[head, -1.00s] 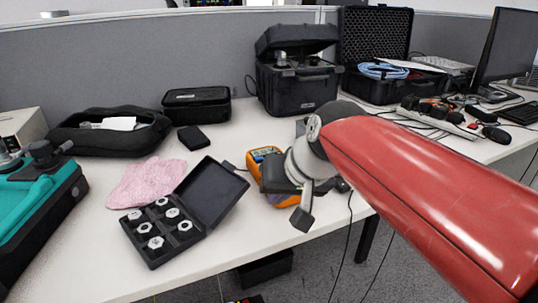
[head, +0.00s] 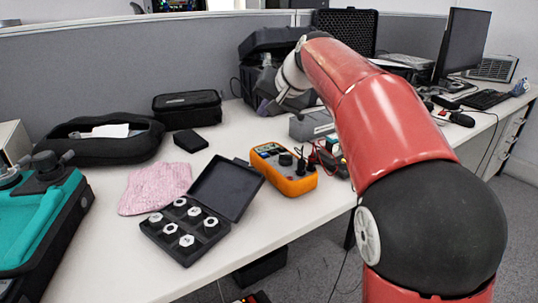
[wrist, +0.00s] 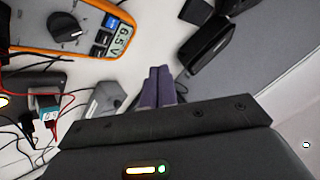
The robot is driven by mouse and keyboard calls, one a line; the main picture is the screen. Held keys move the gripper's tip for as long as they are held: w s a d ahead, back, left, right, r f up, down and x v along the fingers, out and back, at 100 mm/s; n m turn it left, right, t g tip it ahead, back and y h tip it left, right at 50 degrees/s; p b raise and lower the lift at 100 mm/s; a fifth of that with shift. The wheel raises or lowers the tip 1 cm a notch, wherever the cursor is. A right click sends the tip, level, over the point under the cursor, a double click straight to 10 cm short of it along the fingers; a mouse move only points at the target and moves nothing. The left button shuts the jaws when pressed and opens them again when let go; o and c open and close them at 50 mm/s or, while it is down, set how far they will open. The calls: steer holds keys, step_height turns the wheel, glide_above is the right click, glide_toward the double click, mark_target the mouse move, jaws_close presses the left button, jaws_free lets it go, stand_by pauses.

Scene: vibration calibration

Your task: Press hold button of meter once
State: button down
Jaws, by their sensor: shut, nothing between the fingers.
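The meter (head: 297,186) is an orange multimeter with a dark dial, lying on the white table in the middle of the head view. In the wrist view the meter (wrist: 17,47) is at the upper left, with its dial, several small buttons and a lit display that seems to read 6.5. I cannot tell which button is hold. My gripper (head: 266,105) is beyond the meter in the head view, near the black case and apart from the meter. In the wrist view its purple fingertips (wrist: 158,72) are together and empty.
An open box of hex nuts (head: 228,187) and a pink cloth (head: 157,188) lie left of the meter. Red and black leads run to its right, near a grey box (head: 311,124). The open black case (head: 262,43) stands behind my gripper.

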mark_target(264, 154)
step_height(264, 154, down, 9)
steer(key=b, duration=0.5)
steer(key=shift+r, duration=0.1)
stand_by(2.1)
steer(key=shift+f+b, duration=0.35)
steer(key=shift+f, duration=0.05)
steer(key=shift+f+b, duration=0.3)
steer(key=shift+f, duration=0.15)
stand_by(0.5)
steer(key=shift+r, duration=0.15)
steer(key=shift+r+p, duration=0.7)
steer(key=shift+p, duration=0.05)
